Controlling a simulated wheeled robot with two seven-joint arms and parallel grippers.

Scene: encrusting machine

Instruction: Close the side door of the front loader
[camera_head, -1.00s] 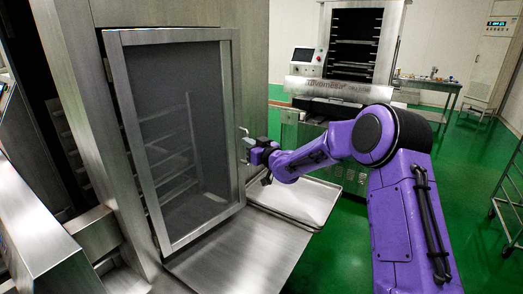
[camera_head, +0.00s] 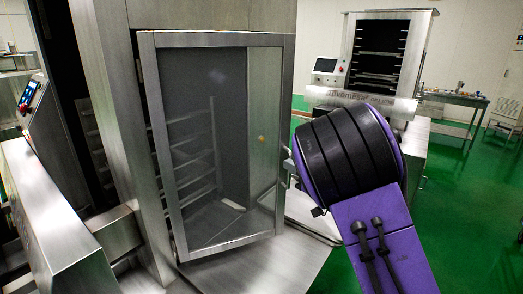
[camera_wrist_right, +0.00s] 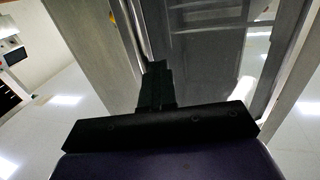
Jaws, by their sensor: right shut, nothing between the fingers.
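The side door (camera_head: 166,135) of the front loader (camera_head: 120,60) is a tall metal frame around a dark see-through panel in the head view. Rack rails show through the panel. A handle (camera_head: 288,165) sits on the door's right edge. My right arm covers the area just right of the handle and hides the right gripper there. In the right wrist view my right gripper (camera_wrist_right: 156,88) is shut and empty, its fingers in front of the door's frame and panel; contact is unclear. My left gripper is not in view.
A second machine (camera_head: 378,95) with a screen and rack stands behind my right arm. A metal table (camera_head: 455,100) stands at the back right. A metal ledge (camera_head: 270,265) lies below the door. Green floor (camera_head: 465,200) is open on the right.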

